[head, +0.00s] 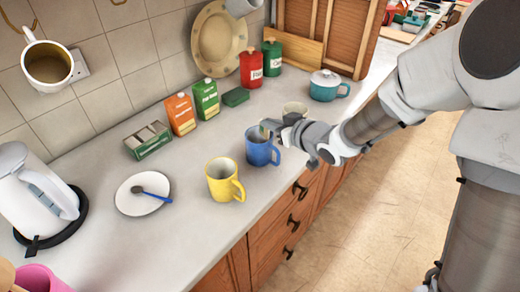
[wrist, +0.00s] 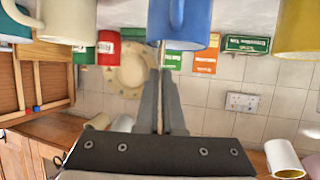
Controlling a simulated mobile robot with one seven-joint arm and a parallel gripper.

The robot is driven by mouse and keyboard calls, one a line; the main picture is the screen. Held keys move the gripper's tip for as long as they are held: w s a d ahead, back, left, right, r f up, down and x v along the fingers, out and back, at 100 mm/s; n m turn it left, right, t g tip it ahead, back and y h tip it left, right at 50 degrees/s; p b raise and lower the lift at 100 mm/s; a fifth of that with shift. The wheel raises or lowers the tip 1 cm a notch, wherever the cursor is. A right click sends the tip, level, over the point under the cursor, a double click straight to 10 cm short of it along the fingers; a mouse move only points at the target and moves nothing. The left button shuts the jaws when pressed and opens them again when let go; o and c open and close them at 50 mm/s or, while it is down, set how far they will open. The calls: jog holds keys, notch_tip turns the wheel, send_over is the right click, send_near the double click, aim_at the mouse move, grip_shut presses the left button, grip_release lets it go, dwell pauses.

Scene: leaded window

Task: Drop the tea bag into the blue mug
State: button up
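The blue mug (head: 262,150) stands upright on the counter, between the yellow mug and a cream mug. It also shows upside down at the top of the wrist view (wrist: 182,22). My gripper (head: 270,127) is at the blue mug's rim, with its fingertips over the mouth. In the wrist view its fingers (wrist: 160,85) are close together on a thin, pale tan strip (wrist: 161,60), which looks like the tea bag seen edge-on. The strip's far end reaches the mug; how deep it hangs is hidden.
The yellow mug (head: 223,180) stands close at the left. A white saucer (head: 142,194) with a spoon and a kettle (head: 35,190) are left.

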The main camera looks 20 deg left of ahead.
jog(key=o, duration=0.5)
jog(key=shift+p+v, duration=0.55)
jog(key=shift+v, duration=8.15)
